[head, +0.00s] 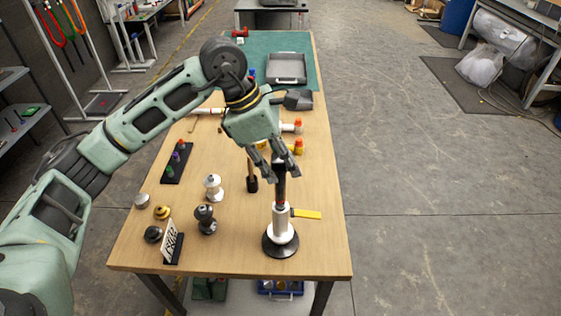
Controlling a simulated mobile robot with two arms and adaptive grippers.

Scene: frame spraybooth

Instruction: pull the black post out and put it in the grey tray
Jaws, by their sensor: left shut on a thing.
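The black post (281,190) stands upright in a white sleeve (281,225) on a round black base (279,246) near the table's front edge. A narrow reddish band shows where the post meets the sleeve. My left gripper (281,176) reaches down from above and is shut on the upper part of the post; its fingers partly hide the post's top. My right gripper is not in view.
A yellow strip (309,214) lies just right of the sleeve. A dark holder (252,184), a white spool (213,187) and a dark knobbed piece (206,220) stand to the left. A dark tool (298,100) and orange-capped pieces (298,146) lie between post and tray.

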